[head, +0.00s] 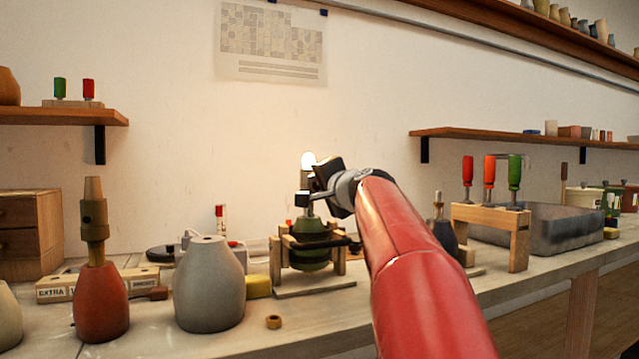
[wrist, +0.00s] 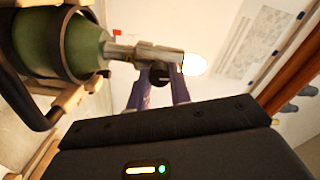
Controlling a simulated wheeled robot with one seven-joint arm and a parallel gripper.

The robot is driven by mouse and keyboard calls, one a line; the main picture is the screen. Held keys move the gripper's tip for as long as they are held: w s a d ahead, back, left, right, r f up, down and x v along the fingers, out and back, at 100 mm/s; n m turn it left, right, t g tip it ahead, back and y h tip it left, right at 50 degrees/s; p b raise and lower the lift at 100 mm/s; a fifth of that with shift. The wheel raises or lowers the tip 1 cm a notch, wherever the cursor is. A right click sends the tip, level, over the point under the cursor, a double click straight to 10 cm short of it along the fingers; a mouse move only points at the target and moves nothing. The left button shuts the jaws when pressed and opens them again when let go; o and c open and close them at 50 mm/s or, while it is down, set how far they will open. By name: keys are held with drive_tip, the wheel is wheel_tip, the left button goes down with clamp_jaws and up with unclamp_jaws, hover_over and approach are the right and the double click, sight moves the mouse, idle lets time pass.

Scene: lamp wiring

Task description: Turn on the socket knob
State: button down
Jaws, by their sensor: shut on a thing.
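The green lamp base (head: 311,240) stands upright in a wooden cradle on the bench; it fills the upper left of the wrist view (wrist: 58,42). The metal socket (wrist: 145,52) rises from its neck. The bulb (head: 308,159) on top glows white, also in the wrist view (wrist: 194,64). The dark socket knob (wrist: 159,74) sticks out from the socket's side. My gripper (wrist: 159,88) has a finger on each side of the knob and is shut on it. In the head view my wrist hides part of the socket.
A grey vase (head: 209,290) and a red base (head: 101,305) stand to the left. A small ring (head: 273,322) lies in front. A wooden rack (head: 490,220) with red, orange and green-handled tools and a grey bin (head: 560,232) are to the right.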

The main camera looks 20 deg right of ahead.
drive_tip(key=shift+m, duration=0.7)
drive_tip(key=c, duration=1.3)
unclamp_jaws()
drive_tip(key=shift+o, duration=0.2)
drive_tip(key=s+b, duration=0.1)
drive_tip(key=s, duration=0.7)
drive_tip(key=shift+b, duration=0.4)
drive_tip(key=shift+w, duration=0.1)
